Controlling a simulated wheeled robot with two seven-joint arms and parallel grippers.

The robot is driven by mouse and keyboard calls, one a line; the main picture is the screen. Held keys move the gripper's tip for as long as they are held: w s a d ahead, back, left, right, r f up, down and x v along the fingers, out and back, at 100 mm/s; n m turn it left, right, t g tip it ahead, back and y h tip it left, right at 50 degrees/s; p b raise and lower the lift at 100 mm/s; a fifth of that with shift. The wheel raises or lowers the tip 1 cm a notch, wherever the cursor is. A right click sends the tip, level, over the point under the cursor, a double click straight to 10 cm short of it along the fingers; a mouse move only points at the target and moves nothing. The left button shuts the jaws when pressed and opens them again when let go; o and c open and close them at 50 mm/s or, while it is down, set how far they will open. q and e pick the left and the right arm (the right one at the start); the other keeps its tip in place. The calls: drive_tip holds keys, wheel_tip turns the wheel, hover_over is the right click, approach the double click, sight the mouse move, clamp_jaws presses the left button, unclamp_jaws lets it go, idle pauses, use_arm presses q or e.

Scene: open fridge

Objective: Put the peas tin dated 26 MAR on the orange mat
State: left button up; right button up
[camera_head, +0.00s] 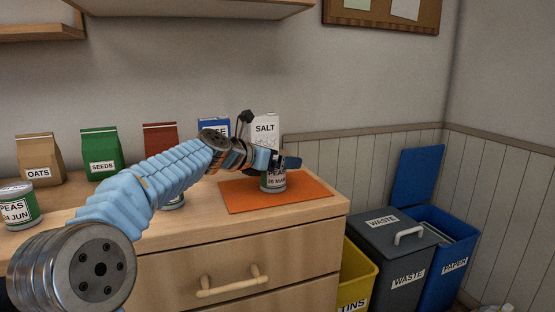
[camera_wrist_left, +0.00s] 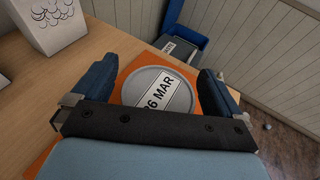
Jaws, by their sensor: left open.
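The peas tin dated 26 MAR (camera_head: 273,182) stands upright on the orange mat (camera_head: 240,197) at the right end of the counter. Its lid (camera_wrist_left: 150,102), marked 26 MAR, shows in the left wrist view. My left gripper (camera_head: 285,161) is at the top of this tin, and in the left wrist view its open fingers (camera_wrist_left: 155,83) lie on either side of the lid with gaps. Another peas tin (camera_head: 17,210), dated 24 JUN, stands at the far left. A further tin (camera_head: 174,200) is mostly hidden behind my left arm. My right gripper is out of view.
Oats (camera_head: 38,160), seeds (camera_head: 101,154) and a red bag (camera_head: 160,138) stand along the back, with a blue box (camera_head: 214,127) and a salt box (camera_head: 264,129). A yellow tins bin (camera_head: 358,275), a grey waste bin (camera_head: 385,240) and a blue paper bin (camera_head: 446,240) stand right of the counter.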

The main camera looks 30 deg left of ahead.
use_arm(q)
drive_tip(key=v, duration=1.2)
